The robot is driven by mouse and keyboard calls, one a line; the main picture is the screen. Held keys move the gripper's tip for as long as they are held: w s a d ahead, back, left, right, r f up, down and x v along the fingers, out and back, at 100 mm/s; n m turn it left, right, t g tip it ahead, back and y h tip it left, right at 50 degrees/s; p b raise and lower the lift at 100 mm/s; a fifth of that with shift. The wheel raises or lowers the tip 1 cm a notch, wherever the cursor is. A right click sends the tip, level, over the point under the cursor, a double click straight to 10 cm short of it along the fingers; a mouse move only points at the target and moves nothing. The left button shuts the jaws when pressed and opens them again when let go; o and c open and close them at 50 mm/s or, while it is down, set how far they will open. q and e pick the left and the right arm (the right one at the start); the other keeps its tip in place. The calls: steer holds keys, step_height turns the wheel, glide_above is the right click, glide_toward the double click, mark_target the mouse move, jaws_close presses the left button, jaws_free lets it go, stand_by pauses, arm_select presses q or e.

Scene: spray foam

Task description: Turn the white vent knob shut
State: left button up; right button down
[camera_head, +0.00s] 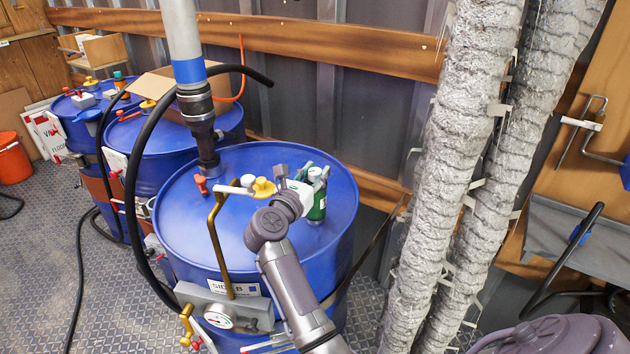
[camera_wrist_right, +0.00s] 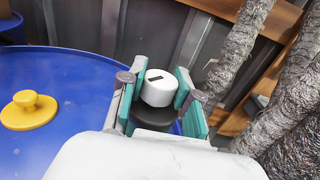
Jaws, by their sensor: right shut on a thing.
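The white vent knob (camera_wrist_right: 158,87) is a short white cylinder with a dark mark on its top. It sits above a dark round base on the blue drum lid. It also shows small in the head view (camera_head: 314,174), near the right side of the front drum (camera_head: 225,240). My right gripper (camera_head: 311,186) reaches over the lid from the front. Its teal-padded fingers are shut on the knob from both sides, and the knob stands upright between them in the right wrist view. My left gripper is not in view.
A yellow cap (camera_wrist_right: 30,109) lies left of the gripper on the lid. A grey pump tube (camera_head: 185,50) and black hose rise from the drum. A gauge (camera_head: 218,316) is at its front. Foam-covered pipes (camera_head: 455,150) stand right. More blue drums (camera_head: 165,140) stand behind left.

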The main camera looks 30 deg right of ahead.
stand_by(0.4)
steer(key=c, duration=0.8)
jaws_free()
